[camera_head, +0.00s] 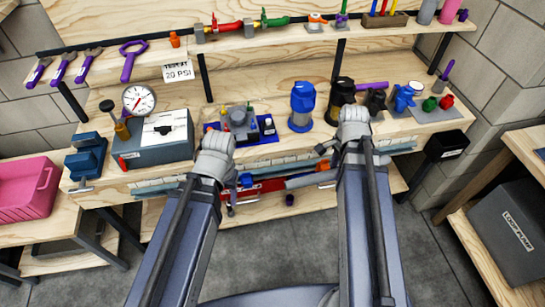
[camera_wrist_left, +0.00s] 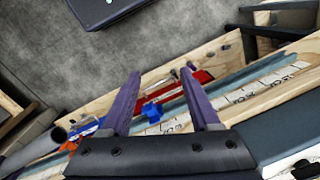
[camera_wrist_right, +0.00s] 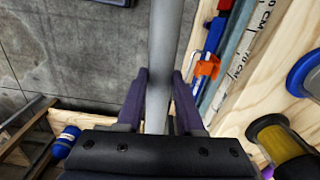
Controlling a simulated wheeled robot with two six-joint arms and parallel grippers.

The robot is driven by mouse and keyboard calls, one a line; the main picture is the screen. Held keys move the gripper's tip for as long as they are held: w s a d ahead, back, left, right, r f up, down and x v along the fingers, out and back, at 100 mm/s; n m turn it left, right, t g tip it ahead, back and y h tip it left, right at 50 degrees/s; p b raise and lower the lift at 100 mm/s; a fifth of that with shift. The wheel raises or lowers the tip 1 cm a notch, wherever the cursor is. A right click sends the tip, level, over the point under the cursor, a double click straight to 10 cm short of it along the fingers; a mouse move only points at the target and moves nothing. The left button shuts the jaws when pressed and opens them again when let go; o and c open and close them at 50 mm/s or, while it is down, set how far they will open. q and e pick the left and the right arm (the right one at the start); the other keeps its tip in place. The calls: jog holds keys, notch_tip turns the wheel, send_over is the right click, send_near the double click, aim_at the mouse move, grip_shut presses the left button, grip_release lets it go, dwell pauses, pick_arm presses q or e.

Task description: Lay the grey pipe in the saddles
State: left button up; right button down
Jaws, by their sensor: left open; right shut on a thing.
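The grey pipe (camera_head: 312,179) lies roughly level just in front of the bench's front edge. My right gripper (camera_wrist_right: 160,75) is shut on the pipe, which runs between its fingers in the right wrist view (camera_wrist_right: 165,35). The pipe's open end shows at the lower left of the left wrist view (camera_wrist_left: 57,135). My left gripper (camera_wrist_left: 160,73) is open and empty, left of the pipe's end, above a blue clip-like part (camera_wrist_left: 152,111). An orange part (camera_wrist_right: 207,69) sits beside the pipe in the right wrist view. I cannot tell surely which parts are the saddles.
The workbench (camera_head: 80,180) has a ruler strip along its front. A pink bin (camera_head: 25,192) is at left, a dark pump box (camera_head: 505,235) at right. The floor in front is clear.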

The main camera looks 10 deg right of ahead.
pick_arm(q)
jog(key=shift+o, duration=1.1)
jog(key=shift+f+b, duration=0.55)
jog(key=shift+f, duration=0.3)
pick_arm(e)
jog(key=w+a+f, duration=0.2)
jog(key=w+a, duration=0.8)
jog(key=a, duration=0.4)
jog(key=shift+w+m, duration=0.3)
jog(key=shift+m, duration=0.1)
pick_arm(q)
jog(key=shift+f+b, duration=0.15)
jog(key=shift+b, duration=0.25)
notch_tip(320, 180, down, 6)
jog(key=b, duration=0.5)
jog(key=shift+r+b, duration=0.2)
jog(key=shift+b, duration=0.1)
pick_arm(e)
notch_tip(320, 180, down, 6)
jog(key=shift+r, duration=0.15)
pick_arm(q)
jog(key=shift+f+b, duration=1.9)
pick_arm(e)
jog(key=shift+f, duration=1.9)
jog(key=shift+c, duration=2.3)
grip_release()
pick_arm(q)
jog(key=shift+r, duration=0.1)
